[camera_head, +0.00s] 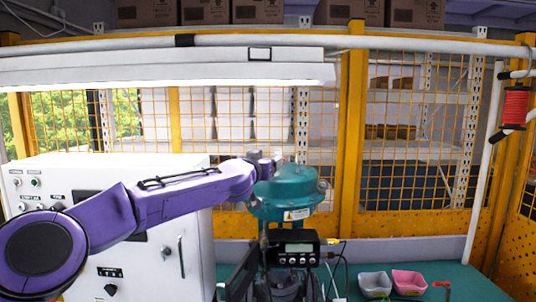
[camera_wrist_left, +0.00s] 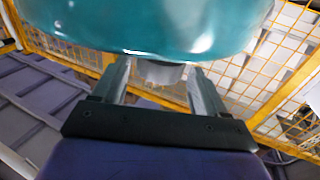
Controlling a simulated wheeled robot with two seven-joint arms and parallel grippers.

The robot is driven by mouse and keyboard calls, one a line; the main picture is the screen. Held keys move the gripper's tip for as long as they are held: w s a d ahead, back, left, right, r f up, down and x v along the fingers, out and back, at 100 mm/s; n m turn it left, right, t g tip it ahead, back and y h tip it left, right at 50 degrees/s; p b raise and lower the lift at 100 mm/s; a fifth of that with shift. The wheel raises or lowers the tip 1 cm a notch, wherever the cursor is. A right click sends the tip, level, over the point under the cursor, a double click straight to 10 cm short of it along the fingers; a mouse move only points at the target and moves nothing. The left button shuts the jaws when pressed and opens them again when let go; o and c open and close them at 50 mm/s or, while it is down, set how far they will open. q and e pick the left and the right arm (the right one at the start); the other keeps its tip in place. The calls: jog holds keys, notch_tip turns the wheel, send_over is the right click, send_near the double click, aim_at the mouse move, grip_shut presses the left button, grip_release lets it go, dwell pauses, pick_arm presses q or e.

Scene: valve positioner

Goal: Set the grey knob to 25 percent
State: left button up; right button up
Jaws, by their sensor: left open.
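The teal valve actuator (camera_head: 285,195) stands upright in the middle of the head view. Its teal body also fills the top of the left wrist view (camera_wrist_left: 150,25). A grey part that looks like the grey knob (camera_wrist_left: 160,73) shows in the wrist view against the teal body; its setting is not readable. My left gripper (camera_wrist_left: 158,80) is open, with one finger on each side of this grey part; contact cannot be told. In the head view my left gripper (camera_head: 268,162) is at the top of the actuator, small and partly hidden. My right gripper is not in view.
A black box with a display (camera_head: 294,248) sits below the actuator. A white control cabinet (camera_head: 120,235) stands at left, under my left arm. A yellow mesh fence (camera_head: 415,150) stands behind.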

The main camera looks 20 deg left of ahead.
pick_arm(q)
jog(key=w, duration=0.1)
jog(key=w+f, duration=0.1)
jog(key=w, duration=0.1)
jog(key=shift+w+f, duration=0.3)
jog(key=shift+s+d+r, duration=0.2)
jog(key=shift+s+r, duration=0.1)
jog(key=shift+s, duration=0.1)
jog(key=shift+s+r, duration=0.15)
jog(key=shift+s, duration=0.1)
jog(key=shift+c, duration=1)
jog(key=c, duration=0.8)
jog(key=shift+o, duration=0.2)
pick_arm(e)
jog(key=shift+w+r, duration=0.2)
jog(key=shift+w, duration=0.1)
pick_arm(q)
jog(key=shift+h, duration=0.3)
